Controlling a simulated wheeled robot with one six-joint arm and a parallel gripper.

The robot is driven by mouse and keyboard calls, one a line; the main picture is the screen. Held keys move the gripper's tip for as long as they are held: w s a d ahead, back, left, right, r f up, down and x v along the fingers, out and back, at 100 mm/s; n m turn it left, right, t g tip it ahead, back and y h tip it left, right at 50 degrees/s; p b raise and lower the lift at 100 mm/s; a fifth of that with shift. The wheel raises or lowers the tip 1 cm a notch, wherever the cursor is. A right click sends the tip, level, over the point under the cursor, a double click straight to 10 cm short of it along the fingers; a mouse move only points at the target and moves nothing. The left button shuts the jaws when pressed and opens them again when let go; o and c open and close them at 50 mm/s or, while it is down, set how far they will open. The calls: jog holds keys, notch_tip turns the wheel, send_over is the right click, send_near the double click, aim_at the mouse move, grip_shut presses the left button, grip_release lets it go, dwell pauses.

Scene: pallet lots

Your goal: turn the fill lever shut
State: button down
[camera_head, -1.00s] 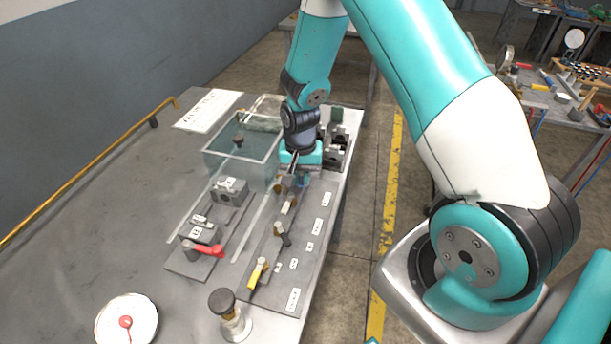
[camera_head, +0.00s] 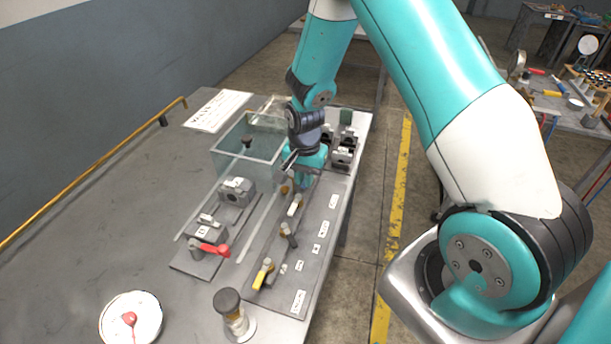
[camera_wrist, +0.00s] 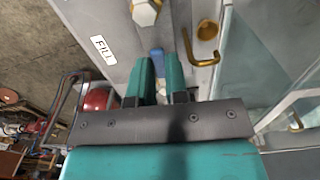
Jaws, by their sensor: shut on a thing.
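The fill lever (camera_wrist: 157,62) shows in the wrist view as a blue handle between my fingers, beside a white label reading FILL (camera_wrist: 103,49). My gripper (camera_wrist: 158,72) is shut on this blue handle. Much of the handle is hidden by the fingers, so its exact angle is hard to tell. In the head view my gripper (camera_head: 288,167) is at the far end of the grey valve panel (camera_head: 318,218), beside the glass tank. The blue handle cannot be made out there.
Nearer on the panel are a white-handled lever (camera_head: 295,207), a dark one (camera_head: 288,236) and a yellow one (camera_head: 263,273). The glass tank (camera_head: 232,165) stands left of my gripper. A red lever (camera_head: 213,250) and a black-topped post (camera_head: 229,302) are nearer. A brass hook (camera_wrist: 206,42) is close to my fingers.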

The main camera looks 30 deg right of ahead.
jog(key=c, duration=1.1)
grip_release()
jog(key=shift+r, duration=0.1)
notch_tip(320, 180, up, 17)
jog(key=shift+r+b, duration=0.2)
jog(key=shift+b, duration=0.85)
jog(key=s+a+r+n+y, duration=0.1)
jog(key=s+a+r+n, duration=0.1)
jog(key=s+a+n, duration=0.3)
jog(key=s+a+r+n+y, duration=0.1)
jog(key=s+a+r+n, duration=0.2)
jog(key=s+a+n, duration=0.3)
jog(key=s+a+r+n+y, duration=0.2)
jog(key=s+a+n, duration=0.3)
jog(key=s, duration=0.7)
jog(key=shift+s+a+r+n, duration=0.15)
jog(key=shift+a+n, duration=0.15)
jog(key=shift+n, duration=0.6)
